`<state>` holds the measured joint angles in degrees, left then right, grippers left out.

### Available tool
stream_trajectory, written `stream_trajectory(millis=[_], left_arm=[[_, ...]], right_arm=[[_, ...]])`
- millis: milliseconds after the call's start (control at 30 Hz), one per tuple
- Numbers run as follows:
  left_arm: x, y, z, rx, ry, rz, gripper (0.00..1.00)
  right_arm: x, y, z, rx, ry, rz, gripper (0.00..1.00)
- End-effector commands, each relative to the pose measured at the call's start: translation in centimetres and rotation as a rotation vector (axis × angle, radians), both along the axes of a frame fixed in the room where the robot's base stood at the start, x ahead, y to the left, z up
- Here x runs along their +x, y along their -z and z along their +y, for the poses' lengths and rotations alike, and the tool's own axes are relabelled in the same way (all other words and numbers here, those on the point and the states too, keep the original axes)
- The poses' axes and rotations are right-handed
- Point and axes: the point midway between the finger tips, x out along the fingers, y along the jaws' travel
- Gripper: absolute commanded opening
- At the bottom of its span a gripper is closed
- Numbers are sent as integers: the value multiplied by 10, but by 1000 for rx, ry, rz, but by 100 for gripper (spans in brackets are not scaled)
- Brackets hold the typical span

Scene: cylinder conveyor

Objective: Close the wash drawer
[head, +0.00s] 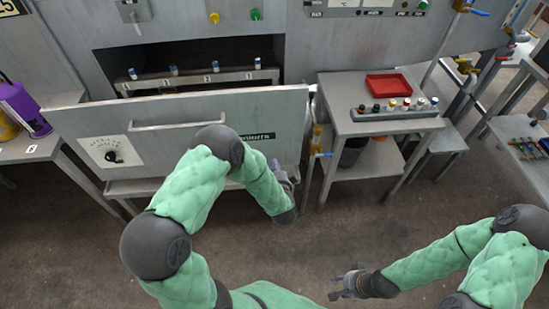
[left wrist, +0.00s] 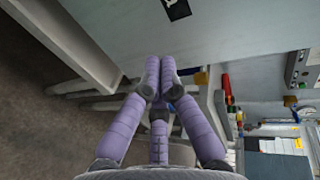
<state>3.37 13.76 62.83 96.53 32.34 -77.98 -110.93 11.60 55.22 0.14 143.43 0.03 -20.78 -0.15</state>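The wash drawer (head: 80,125) is pulled out of the grey cabinet in the head view. Its front panel has a long handle (head: 178,126), a dark knob and a dark label. Its inside shows behind the panel, below a dark opening. My left gripper (head: 287,176) is at the right end of the front panel, low near its edge; contact is unclear. In the left wrist view its purple fingers (left wrist: 160,72) are drawn together with nothing between them, near the pale panel (left wrist: 225,35). My right gripper (head: 345,284) hangs low over the floor, away from the drawer, small and dark.
Several white-and-blue cylinders stand on a numbered rack (head: 198,80) in the drawer. A side table (head: 345,123) to the right carries a red tray (head: 388,85) and a row of capped cylinders. A purple container (head: 22,106) stands left. The floor ahead is clear.

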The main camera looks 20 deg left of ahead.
Motion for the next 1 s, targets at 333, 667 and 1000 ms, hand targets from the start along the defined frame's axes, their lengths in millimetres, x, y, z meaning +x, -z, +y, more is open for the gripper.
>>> stream_trajectory(millis=[333, 667, 1000], left_arm=[[50, 22, 32, -2, -3, 0, 0], [93, 30, 58, -2, -1, -2, 0], [107, 28, 65, -4, 1, 2, 0]], right_arm=[[0, 24, 0, 0, 0, 0, 40], [0, 43, 0, 0, 0, 0, 40], [0, 48, 0, 0, 0, 0, 40]])
